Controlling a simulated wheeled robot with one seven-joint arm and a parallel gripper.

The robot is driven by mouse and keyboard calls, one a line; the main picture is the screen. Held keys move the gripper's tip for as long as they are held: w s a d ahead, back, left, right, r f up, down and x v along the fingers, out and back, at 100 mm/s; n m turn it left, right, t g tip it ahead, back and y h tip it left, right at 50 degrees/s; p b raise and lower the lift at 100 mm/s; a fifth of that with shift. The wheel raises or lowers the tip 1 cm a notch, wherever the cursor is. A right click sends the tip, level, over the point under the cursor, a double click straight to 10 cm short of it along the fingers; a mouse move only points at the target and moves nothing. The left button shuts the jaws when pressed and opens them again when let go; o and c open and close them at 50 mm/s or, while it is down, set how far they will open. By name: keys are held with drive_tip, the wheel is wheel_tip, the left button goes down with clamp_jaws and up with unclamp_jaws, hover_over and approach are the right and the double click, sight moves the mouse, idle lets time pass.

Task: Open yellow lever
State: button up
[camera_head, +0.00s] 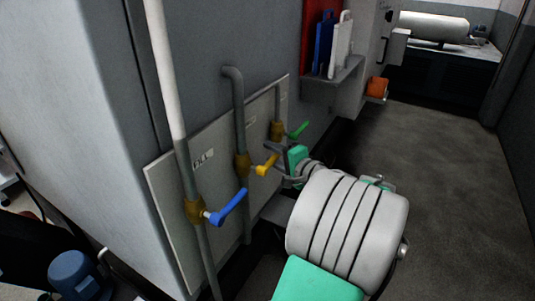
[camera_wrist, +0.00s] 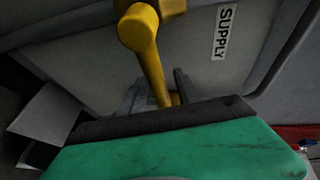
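The yellow lever (camera_head: 266,166) sits on the middle pipe's brass valve at the wall panel. In the wrist view the yellow lever (camera_wrist: 152,66) runs from its round hub down to the gripper's edge. My gripper (camera_head: 274,151) is at the lever's free end. In the wrist view its grey fingers (camera_wrist: 160,92) stand apart, one on each side of the lever's end. They look open, with no clear grip on it. The gripper's green and black body hides the fingers' bases and the lever's tip.
A blue lever (camera_head: 229,208) is on the nearer pipe and a green lever (camera_head: 299,130) on the farther one. A "SUPPLY" label (camera_wrist: 223,32) is on the panel. A shelf (camera_head: 333,83) with coloured boards juts out beyond. The floor at right (camera_head: 450,160) is clear.

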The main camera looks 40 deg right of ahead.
drive_tip(key=shift+w, duration=0.55)
clamp_jaws()
drive_tip(key=shift+f, duration=0.1)
idle(0.9)
